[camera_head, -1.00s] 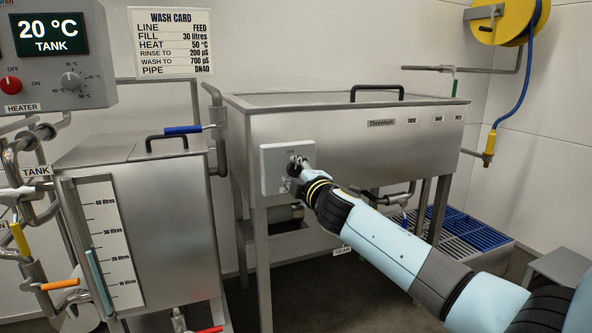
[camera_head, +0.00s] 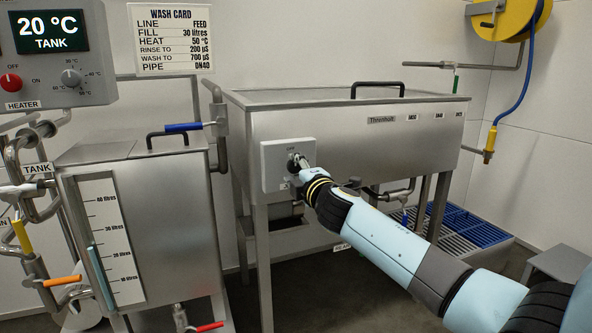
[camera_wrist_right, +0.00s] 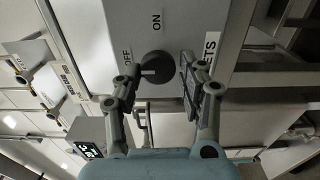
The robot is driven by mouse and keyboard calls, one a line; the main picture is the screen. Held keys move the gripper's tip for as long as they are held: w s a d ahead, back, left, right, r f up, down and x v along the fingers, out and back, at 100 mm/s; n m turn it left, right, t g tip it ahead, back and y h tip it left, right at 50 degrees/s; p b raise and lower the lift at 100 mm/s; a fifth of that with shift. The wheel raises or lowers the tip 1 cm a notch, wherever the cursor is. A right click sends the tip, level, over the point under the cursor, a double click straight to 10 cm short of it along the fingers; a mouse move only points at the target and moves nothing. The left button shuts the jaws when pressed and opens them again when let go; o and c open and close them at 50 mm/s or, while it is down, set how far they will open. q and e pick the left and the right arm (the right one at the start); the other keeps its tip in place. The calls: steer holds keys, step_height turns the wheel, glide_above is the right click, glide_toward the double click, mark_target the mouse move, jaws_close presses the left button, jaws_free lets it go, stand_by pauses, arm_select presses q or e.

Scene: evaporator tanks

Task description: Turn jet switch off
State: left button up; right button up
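The jet switch is a round black knob (camera_wrist_right: 155,68) on a pale grey box (camera_head: 271,170) fixed to the front of the steel trough. In the right wrist view, ON and OFF labels sit on the box by the knob, and part of a label ending in "TS" shows at the right. I cannot clearly tell which label the knob points to. My right gripper (camera_wrist_right: 158,74) is open, its fingertips on either side of the knob; contact is unclear. In the head view the gripper (camera_head: 301,163) partly covers the knob. My left gripper is not in view.
The steel trough (camera_head: 340,128) stands behind the box, with a pipe and valve beneath it. A steel tank (camera_head: 175,235) with a level scale and blue-handled valve stands left. A heater panel (camera_head: 55,55) hangs upper left. A hose reel (camera_head: 508,18) is upper right.

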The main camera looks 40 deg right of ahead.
steer(key=shift+o, duration=1.2)
steer(key=v, duration=1.2)
